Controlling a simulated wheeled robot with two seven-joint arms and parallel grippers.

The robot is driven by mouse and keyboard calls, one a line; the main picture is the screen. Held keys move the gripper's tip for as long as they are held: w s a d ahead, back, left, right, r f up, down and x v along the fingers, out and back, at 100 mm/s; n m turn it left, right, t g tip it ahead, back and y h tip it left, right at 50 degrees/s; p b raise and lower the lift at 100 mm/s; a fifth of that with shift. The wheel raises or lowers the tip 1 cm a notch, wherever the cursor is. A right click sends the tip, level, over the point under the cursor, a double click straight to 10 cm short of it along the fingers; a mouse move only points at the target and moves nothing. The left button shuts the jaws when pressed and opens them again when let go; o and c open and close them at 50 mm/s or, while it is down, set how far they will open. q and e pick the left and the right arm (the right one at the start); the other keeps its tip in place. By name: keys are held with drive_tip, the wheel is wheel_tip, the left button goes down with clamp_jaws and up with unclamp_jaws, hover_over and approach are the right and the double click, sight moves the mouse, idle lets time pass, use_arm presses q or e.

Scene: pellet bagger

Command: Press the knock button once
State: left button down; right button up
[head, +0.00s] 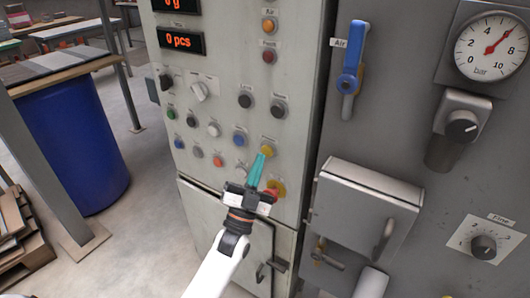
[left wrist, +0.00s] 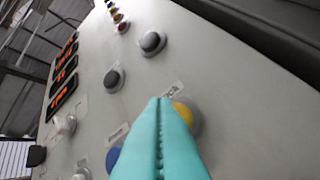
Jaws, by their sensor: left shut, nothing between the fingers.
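My left gripper (head: 262,157), with teal fingers, is shut and empty in front of the grey control panel. Its fingertips point up at a yellow button (head: 270,151) in the right part of the panel's button rows. In the left wrist view the closed fingertips (left wrist: 165,102) partly cover this yellow button (left wrist: 187,113). A small label above it is partly hidden and seems to end in "ck". I cannot tell whether the fingertips touch the button. My right gripper is not in view.
A blue button (head: 239,138) lies just left of the yellow one. Two dark buttons (head: 278,109) sit above. A red stop button on a yellow plate (head: 279,187) is below, close to my gripper. A grey box (head: 365,205) juts out at right.

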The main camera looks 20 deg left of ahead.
use_arm(q)
drive_tip(key=shift+w, duration=0.4)
drive_tip(key=shift+w+d, duration=0.1)
drive_tip(key=shift+w, duration=0.2)
idle(0.5)
drive_tip(key=shift+s, duration=0.8)
drive_tip(key=s+a+p, duration=0.1)
drive_tip(key=s+p, duration=0.1)
drive_tip(key=s, duration=0.4)
drive_tip(key=shift+w+f, duration=0.1)
idle(0.8)
